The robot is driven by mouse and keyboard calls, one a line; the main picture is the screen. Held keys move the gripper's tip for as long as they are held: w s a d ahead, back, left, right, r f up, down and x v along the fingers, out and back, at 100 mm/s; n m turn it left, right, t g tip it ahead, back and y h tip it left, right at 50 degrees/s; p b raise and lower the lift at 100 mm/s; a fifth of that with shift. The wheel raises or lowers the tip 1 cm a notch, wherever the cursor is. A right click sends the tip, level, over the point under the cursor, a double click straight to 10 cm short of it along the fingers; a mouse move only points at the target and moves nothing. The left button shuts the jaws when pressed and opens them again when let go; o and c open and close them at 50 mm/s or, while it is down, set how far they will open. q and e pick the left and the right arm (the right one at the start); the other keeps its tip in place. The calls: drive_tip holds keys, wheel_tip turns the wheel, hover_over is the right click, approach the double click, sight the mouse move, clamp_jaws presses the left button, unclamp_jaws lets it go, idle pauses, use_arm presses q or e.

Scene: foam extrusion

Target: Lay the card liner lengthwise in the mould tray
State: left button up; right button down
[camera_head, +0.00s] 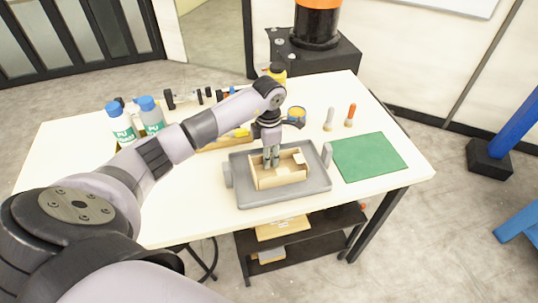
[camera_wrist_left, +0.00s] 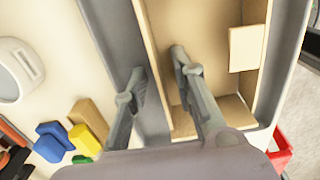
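The card liner (camera_head: 282,182) is a tan open box with a paler square patch on one wall. It sits inside the grey mould tray (camera_head: 247,200), its longer side roughly along the tray's longer side. It also shows in the left wrist view (camera_wrist_left: 215,20), with the grey tray (camera_wrist_left: 112,30) around it. My left gripper (camera_head: 271,164) points down at the liner's far wall. In the left wrist view the fingers (camera_wrist_left: 157,72) are apart on either side of that wall, one inside the liner, with visible gaps. My right gripper is not in view.
A green mat (camera_head: 368,157) lies right of the tray. Blue-capped bottles (camera_head: 121,124) stand at the table's left. A small tin (camera_head: 296,114) and two brush-like tools (camera_head: 350,115) lie behind. Coloured blocks (camera_wrist_left: 85,140) lie beside the tray. The front left tabletop is clear.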

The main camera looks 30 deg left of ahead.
use_arm(q)
drive_tip(key=shift+r, duration=0.55)
wheel_tip(320, 180, up, 11)
drive_tip(key=b, duration=0.3)
